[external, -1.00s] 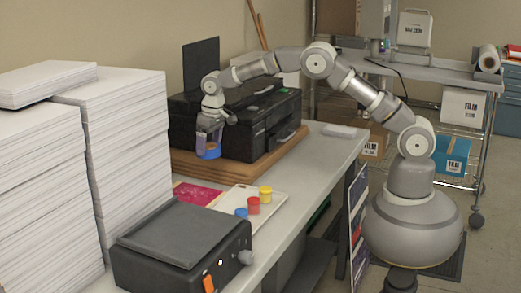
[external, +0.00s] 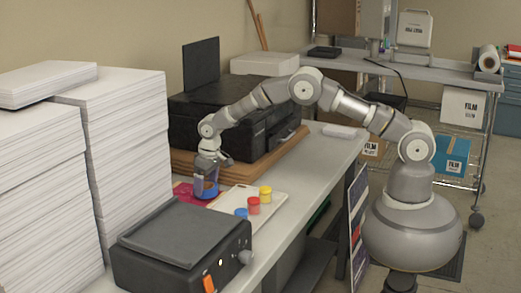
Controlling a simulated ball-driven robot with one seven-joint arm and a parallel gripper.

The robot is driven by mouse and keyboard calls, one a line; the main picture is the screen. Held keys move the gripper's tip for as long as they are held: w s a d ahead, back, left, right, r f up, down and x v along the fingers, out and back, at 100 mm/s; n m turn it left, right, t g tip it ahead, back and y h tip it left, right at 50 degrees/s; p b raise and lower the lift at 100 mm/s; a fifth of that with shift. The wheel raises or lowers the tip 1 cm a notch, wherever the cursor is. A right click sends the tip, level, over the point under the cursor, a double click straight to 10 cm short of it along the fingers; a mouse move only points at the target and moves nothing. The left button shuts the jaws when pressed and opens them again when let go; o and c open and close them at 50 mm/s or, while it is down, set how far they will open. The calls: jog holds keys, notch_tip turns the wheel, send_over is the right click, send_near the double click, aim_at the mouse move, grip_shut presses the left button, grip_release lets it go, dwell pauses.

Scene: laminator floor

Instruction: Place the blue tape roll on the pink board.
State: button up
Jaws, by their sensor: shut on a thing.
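The blue tape roll (external: 206,191) is held in my gripper (external: 206,182), which points down and is shut on it. The roll is at or just above the pink board (external: 183,191); I cannot tell if it touches. The board lies flat on the table, between the paper stacks and a cream tray. Its right part is hidden behind the roll and my gripper.
The cream tray (external: 271,208) close to the right holds small blue, red and yellow pots. A black printer (external: 222,128) on a wooden base stands behind. Tall paper stacks (external: 125,150) are at left, and a dark machine (external: 182,250) is in front.

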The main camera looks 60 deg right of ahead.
jog(key=shift+f, duration=1)
jog(key=o, duration=0.9)
jog(key=shift+c, duration=0.2)
jog(key=s+d+r+t+p, duration=0.1)
jog(key=s+d+r+t, duration=0.1)
jog(key=r, duration=1.4)
jog(key=s+d+r+t, duration=0.1)
jog(key=d+r+t, duration=0.2)
jog(key=r, duration=1.2)
jog(key=s+d+r+t+p, duration=0.1)
jog(key=s+d+r+t, duration=0.1)
jog(key=r, duration=1.4)
jog(key=s+d+r+t, duration=0.2)
jog(key=s+r+t, duration=0.1)
jog(key=s+r, duration=0.6)
jog(key=s+d+r+t, duration=0.3)
jog(key=s+r, duration=0.7)
jog(key=r, duration=0.5)
jog(key=shift+d+r+t, duration=0.2)
jog(key=shift+d+t, duration=0.05)
jog(key=shift+t, duration=0.05)
